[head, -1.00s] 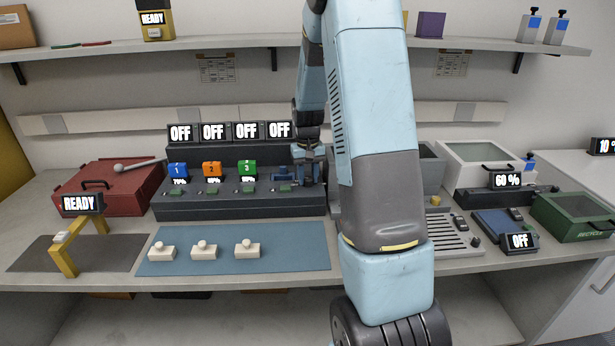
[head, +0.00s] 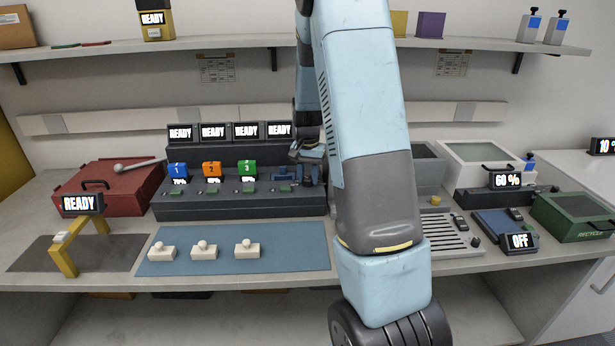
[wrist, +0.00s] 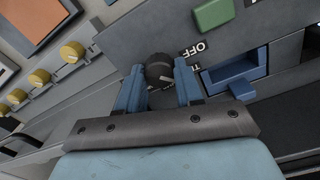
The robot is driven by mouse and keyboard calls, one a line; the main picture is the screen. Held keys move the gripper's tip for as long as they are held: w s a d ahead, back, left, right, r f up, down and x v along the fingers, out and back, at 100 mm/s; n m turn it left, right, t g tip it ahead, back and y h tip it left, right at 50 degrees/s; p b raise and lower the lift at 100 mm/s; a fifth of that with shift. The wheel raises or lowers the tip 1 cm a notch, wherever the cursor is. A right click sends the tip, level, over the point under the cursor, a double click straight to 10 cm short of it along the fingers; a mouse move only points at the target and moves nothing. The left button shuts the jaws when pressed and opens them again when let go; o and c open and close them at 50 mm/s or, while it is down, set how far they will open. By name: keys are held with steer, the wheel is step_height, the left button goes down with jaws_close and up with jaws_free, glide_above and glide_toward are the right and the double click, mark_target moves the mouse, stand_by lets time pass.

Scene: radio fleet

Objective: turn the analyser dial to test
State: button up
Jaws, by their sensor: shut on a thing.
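The analyser (head: 240,207) is a dark grey stepped console at the back of the bench. Its row of small displays (head: 213,132) reads READY. In the wrist view a round black dial (wrist: 158,67) with a light pointer mark sits on the panel, beside an OFF label and a second label that is partly hidden. My gripper (wrist: 161,76) is shut on this dial, one blue finger on each side. In the head view my gripper (head: 308,165) is at the analyser's right end, and my arm hides the dial there.
A blue (head: 177,170), an orange (head: 211,168) and a green (head: 247,166) block stand in the analyser's slots. A blue mat (head: 290,250) with three white pieces lies in front. A red box (head: 110,195) stands left. A shelf (head: 230,42) runs above.

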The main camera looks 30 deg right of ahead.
mark_target(307, 178)
steer(key=shift+a, duration=0.1)
steer(key=o, duration=1)
steer(key=shift+o, duration=0.2)
steer(key=shift+r, duration=0.1)
step_height(307, 178, up, 14)
steer(key=shift+f, duration=0.25)
steer(key=shift+w, duration=0.1)
steer(key=s+a+r+n+t, duration=0.2)
steer(key=s+a+r, duration=0.25)
steer(key=s, duration=0.25)
steer(key=s+a+r+n+t, duration=0.1)
steer(key=s+a+r+n, duration=0.1)
steer(key=s+a+r, duration=0.35)
steer(key=s+a+n+t, duration=0.1)
steer(key=s+a+n, duration=0.1)
steer(key=s, duration=0.6)
steer(key=s+a+n+t, duration=0.1)
steer(key=s+a+n, duration=0.1)
steer(key=s, duration=0.7)
steer(key=shift+s+r+t, duration=0.15)
steer(key=shift+s+t, duration=0.15)
steer(key=shift+t, duration=0.1)
